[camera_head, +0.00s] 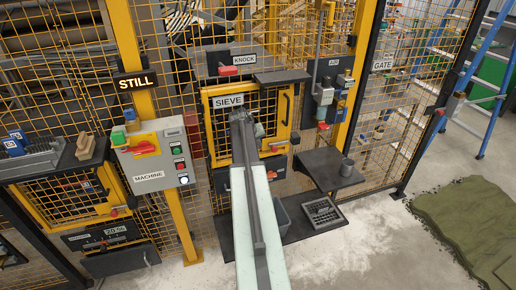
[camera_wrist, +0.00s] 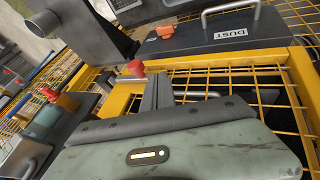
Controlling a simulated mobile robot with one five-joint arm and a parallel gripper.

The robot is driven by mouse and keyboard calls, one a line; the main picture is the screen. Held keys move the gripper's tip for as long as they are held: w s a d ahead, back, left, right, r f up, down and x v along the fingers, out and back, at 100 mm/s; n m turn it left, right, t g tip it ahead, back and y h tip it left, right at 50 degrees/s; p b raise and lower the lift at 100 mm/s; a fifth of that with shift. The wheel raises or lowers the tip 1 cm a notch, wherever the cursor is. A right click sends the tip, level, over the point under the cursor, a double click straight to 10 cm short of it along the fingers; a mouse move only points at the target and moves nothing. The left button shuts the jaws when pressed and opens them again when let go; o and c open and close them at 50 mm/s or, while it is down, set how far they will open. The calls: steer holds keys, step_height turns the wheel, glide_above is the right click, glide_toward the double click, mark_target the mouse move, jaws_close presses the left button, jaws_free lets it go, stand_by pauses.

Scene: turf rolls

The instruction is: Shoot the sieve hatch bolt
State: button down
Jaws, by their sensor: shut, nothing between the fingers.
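The sieve hatch (camera_head: 213,125) is a yellow-framed mesh door under the SIEVE label, with a black handle on its right; it looks closed. A red knob at its lower right corner (camera_head: 278,146) appears to be the bolt; it also shows in the wrist view (camera_wrist: 136,68) beside the yellow frame. Whether the bolt is shot I cannot tell. My gripper (camera_head: 240,114) is in front of the hatch's mesh, its arm hiding part of the door. In the wrist view my gripper (camera_wrist: 157,80) is shut and empty, its fingers close to the red knob, with contact unclear.
A dark box labelled DUST (camera_wrist: 230,40) is close by, with an orange piece on it. The AIR unit (camera_head: 324,95) and a dark shelf (camera_head: 330,168) with a cup stand right. The MACHINE control box (camera_head: 153,155) stands left. Turf (camera_head: 470,225) lies on the floor right.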

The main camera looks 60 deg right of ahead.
mark_target(278, 144)
steer(key=s+d+f+b, duration=0.2)
steer(key=d+f, duration=0.1)
steer(key=d, duration=0.1)
steer(key=shift+d+f, duration=0.35)
steer(key=shift+d, duration=0.05)
steer(key=shift+s, duration=0.1)
steer(key=s+d, duration=0.1)
steer(key=d, duration=0.1)
steer(key=s+d, duration=0.1)
steer(key=shift+s+d, duration=0.55)
steer(key=shift+r, duration=0.1)
